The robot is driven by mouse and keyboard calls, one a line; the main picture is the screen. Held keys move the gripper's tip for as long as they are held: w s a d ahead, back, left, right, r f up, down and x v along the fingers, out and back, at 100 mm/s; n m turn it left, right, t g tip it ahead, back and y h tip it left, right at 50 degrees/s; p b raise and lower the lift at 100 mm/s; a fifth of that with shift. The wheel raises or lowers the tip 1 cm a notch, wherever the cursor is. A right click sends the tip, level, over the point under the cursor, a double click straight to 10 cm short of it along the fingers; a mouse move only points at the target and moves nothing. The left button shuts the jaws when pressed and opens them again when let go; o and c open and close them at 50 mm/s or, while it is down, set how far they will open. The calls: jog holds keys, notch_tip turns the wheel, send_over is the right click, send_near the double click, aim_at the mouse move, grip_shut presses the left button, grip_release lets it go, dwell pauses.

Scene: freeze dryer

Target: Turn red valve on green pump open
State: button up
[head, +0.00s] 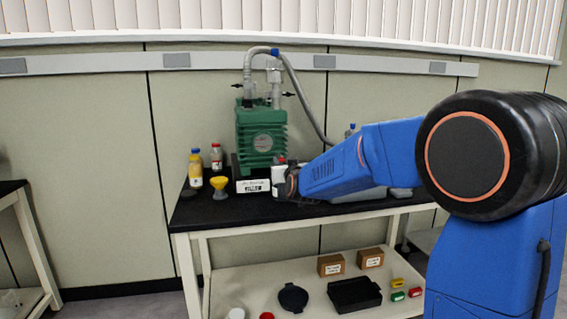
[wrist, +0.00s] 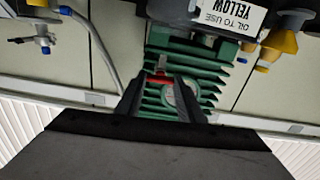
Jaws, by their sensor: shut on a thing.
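The green pump (head: 262,130) stands on the black bench top, with a grey hose rising from its top. Its finned green body also shows, upside down, in the wrist view (wrist: 208,68). The red valve (wrist: 160,80) shows in the wrist view as a small red bar between my fingertips, in front of the pump's fins. My gripper (wrist: 160,86) is shut on the red valve. In the head view my gripper (head: 292,181) is at the pump's front right, partly hidden by my blue arm. I cannot make out the valve in the head view.
A white label (head: 253,185) reading "OIL TO USE YELLOW" is at the pump's base. A yellow bottle (head: 195,168), a yellow funnel (head: 219,187) and a red-capped bottle (head: 216,157) stand left of it. Boxes (head: 331,264) and trays (head: 354,294) lie on the lower shelf.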

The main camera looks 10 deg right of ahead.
jog(key=n, duration=0.9)
jog(key=shift+a, duration=0.1)
jog(key=n, duration=0.4)
jog(key=shift+f, duration=0.15)
jog(key=shift+a+n, duration=0.1)
jog(key=shift+n, duration=2)
jog(key=shift+f, duration=0.1)
jog(key=o, duration=1.1)
jog(key=shift+c, duration=0.2)
jog(key=shift+s, duration=0.1)
